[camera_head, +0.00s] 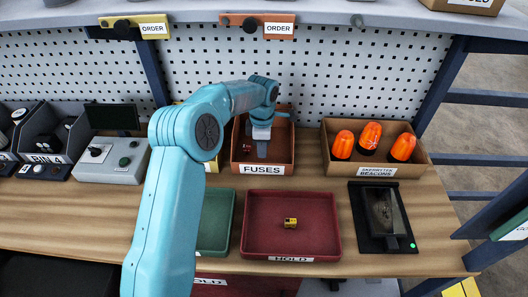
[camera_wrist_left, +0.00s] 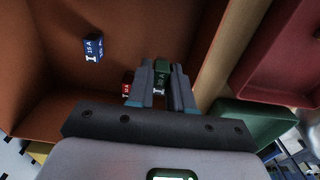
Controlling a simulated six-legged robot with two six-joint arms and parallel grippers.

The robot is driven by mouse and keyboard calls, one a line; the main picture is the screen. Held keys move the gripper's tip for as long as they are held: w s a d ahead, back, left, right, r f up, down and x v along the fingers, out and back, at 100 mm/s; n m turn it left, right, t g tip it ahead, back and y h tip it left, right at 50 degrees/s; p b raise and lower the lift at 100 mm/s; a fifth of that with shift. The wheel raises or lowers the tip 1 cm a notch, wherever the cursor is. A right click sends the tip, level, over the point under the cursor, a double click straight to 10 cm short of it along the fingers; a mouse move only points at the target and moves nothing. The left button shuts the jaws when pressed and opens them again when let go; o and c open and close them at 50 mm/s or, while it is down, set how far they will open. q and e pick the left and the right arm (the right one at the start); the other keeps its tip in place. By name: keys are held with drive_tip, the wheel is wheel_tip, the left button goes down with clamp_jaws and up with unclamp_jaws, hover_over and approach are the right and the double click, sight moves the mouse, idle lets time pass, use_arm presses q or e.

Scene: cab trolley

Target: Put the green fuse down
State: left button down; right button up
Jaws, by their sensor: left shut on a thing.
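The green fuse (camera_wrist_left: 162,68) is between the fingers of my left gripper (camera_wrist_left: 162,88) in the wrist view, with a white label on its near face. The gripper is shut on it. In the head view my left gripper (camera_head: 262,150) reaches down into the orange fuses bin (camera_head: 284,128), and the green fuse is hidden there. The bin's orange inside (camera_wrist_left: 50,75) fills much of the wrist view. A blue fuse (camera_wrist_left: 93,48) and a red fuse (camera_wrist_left: 127,84) lie in the bin. Whether the green fuse touches the bin floor I cannot tell. My right gripper is not in view.
A red hold tray (camera_head: 268,240) with a small yellow fuse (camera_head: 290,223) sits in front of the bin. A green tray (camera_head: 214,225) is left of it. A beacons box (camera_head: 420,158) and a black tray with a dark device (camera_head: 384,215) are at the right.

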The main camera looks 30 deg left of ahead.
use_arm(q)
wheel_tip(320, 180, down, 4)
drive_tip(key=shift+r+p, duration=0.15)
drive_tip(key=shift+p, duration=0.25)
drive_tip(key=shift+f, duration=0.25)
drive_tip(key=shift+s+d+r, duration=0.1)
drive_tip(key=shift+r, duration=0.05)
drive_tip(key=shift+d, duration=0.1)
drive_tip(key=shift+f+b, duration=0.25)
drive_tip(key=shift+b, duration=0.05)
drive_tip(key=c, duration=1)
unclamp_jaws()
drive_tip(key=shift+w+a, duration=0.2)
drive_tip(key=shift+s+d+r, duration=0.1)
drive_tip(key=shift+s, duration=0.1)
drive_tip(key=shift+w+r+p, duration=0.1)
drive_tip(key=shift+r+p, duration=0.25)
drive_tip(key=shift+p, duration=0.15)
wheel_tip(320, 180, up, 11)
drive_tip(key=shift+w+f+b, duration=0.1)
drive_tip(key=shift+w+b, duration=0.05)
drive_tip(key=shift+b, duration=0.8)
drive_tip(key=shift+s+r, duration=0.2)
drive_tip(key=shift+r, duration=0.25)
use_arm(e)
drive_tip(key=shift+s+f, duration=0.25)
